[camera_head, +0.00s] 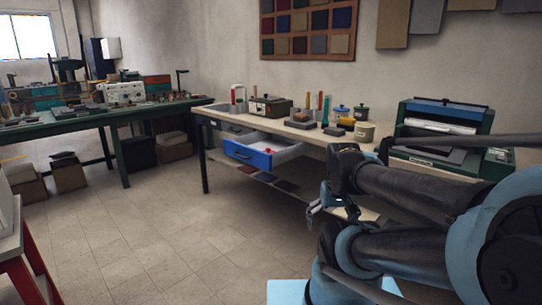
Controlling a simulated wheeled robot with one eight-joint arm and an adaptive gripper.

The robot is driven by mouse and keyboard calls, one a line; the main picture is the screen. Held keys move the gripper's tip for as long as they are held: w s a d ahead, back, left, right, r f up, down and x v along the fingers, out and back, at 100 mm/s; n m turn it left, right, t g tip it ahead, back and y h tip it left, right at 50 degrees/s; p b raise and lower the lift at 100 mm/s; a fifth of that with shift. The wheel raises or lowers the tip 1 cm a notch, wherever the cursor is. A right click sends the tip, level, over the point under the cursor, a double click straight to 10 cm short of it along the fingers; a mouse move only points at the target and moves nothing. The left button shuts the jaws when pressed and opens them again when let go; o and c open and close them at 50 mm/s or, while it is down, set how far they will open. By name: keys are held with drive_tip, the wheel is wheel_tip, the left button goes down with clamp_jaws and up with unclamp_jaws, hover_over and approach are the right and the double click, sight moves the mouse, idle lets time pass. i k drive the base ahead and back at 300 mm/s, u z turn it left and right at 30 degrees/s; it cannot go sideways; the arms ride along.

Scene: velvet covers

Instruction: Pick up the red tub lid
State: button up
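A small red thing (267,151) shows just behind the front of the open blue drawer (248,154). It may be the red tub lid, but it is too small and too far hidden to be sure. My gripper (313,213) hangs below my folded arm, in front of the bench and to the right of the drawer, well apart from the red thing. It is small and dark, and I cannot tell whether its fingers are open or shut. I see nothing in it.
The wooden bench (220,114) carries a blue-lidded tub (342,111), a dark-lidded tub (361,113), a cream tub (364,132) and a green machine (436,128). A red-legged table (38,265) stands at the near left. The tiled floor before the drawer is clear.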

sight(364, 132)
drive_tip(key=u, duration=0.45)
drive_tip(key=i, duration=1.1)
drive_tip(key=z, duration=0.65)
